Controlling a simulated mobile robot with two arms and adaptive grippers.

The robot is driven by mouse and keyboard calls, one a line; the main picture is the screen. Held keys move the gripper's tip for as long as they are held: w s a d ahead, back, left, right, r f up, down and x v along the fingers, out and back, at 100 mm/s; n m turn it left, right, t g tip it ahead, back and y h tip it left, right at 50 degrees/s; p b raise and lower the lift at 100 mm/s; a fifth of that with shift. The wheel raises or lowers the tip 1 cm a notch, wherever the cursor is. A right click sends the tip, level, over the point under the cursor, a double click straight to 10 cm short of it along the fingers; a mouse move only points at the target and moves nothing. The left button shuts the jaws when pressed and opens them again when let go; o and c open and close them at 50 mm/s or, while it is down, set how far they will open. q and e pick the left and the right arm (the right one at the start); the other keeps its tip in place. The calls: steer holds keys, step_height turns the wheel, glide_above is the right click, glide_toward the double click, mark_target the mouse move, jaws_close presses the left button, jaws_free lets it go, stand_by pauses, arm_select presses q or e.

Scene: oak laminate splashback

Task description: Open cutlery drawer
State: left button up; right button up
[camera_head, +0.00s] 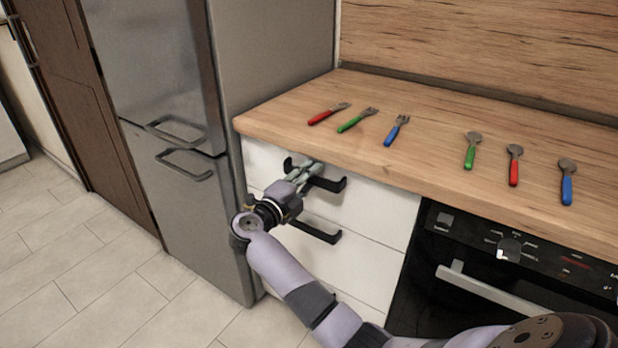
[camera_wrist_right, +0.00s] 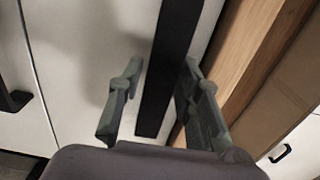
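The top drawer (camera_head: 374,197) has a white front under the worktop and a black bar handle (camera_head: 331,185). The drawer looks shut, its front in line with the one below. My right gripper (camera_head: 304,172) is at this handle. In the right wrist view the black handle (camera_wrist_right: 166,70) runs between the two fingers of the right gripper (camera_wrist_right: 162,68). The fingers are apart, with a clear gap between the left finger and the handle. Whether the right finger touches the handle I cannot tell. My left gripper is not in view.
A lower drawer has another black handle (camera_head: 316,231). The wooden worktop (camera_head: 430,150) holds several forks and spoons with coloured handles. A steel fridge (camera_head: 165,70) stands left and a black oven (camera_head: 490,270) right. Tiled floor (camera_head: 110,260) is clear at left.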

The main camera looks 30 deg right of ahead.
jaws_close()
steer(key=shift+f, duration=0.1)
stand_by(0.6)
